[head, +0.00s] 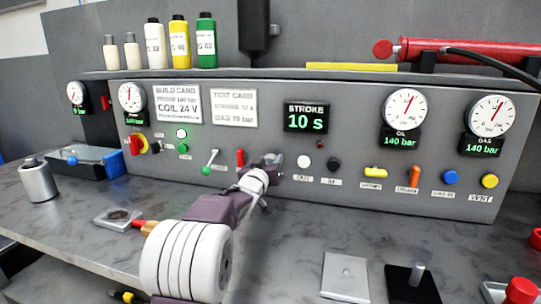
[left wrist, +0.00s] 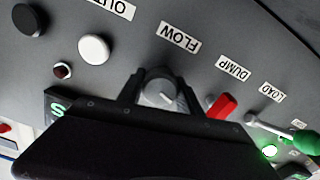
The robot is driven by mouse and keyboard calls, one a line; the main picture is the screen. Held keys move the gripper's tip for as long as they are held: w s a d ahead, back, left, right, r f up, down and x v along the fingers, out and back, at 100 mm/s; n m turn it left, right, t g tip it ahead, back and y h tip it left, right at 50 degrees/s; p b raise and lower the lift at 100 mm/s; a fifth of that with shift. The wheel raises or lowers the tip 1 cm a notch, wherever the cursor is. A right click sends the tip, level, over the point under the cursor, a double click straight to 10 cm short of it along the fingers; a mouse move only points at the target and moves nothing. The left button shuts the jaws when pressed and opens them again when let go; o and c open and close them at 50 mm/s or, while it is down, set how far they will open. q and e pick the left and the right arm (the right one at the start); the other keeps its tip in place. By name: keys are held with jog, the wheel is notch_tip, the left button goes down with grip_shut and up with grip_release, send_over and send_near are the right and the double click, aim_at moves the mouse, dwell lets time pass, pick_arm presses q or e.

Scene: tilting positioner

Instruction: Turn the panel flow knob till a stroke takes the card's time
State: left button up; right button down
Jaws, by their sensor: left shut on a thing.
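My left gripper (head: 268,168) reaches the panel (head: 340,130) and is shut on the flow knob. In the left wrist view the gripper's fingers (left wrist: 161,92) stand on both sides of the grey, round flow knob (left wrist: 160,94), below its FLOW label (left wrist: 179,38). The knob has a pale pointer line. In the head view the gripper hides the knob. The stroke display (head: 306,117) reads 10 s in green. The white test card (head: 234,108) has a stroke line that looks like 10 s, but its print is blurred. My right gripper is not in view.
Close to the knob are the red DUMP lever (left wrist: 222,105), the green-tipped LOAD lever (left wrist: 300,140) and a white button (left wrist: 94,49). The OIL gauge (head: 404,108) and GAS gauge (head: 492,115) displays read 140 bar. Several bottles (head: 180,42) stand on the shelf.

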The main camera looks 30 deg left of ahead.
pick_arm(q)
jog(key=shift+n+p, duration=1.2)
jog(key=shift+n, duration=0.7)
jog(key=shift+f, duration=0.1)
jog(key=o, duration=1.4)
jog(key=shift+c, duration=0.2)
jog(key=shift+s, duration=0.1)
jog(key=v, duration=0.9)
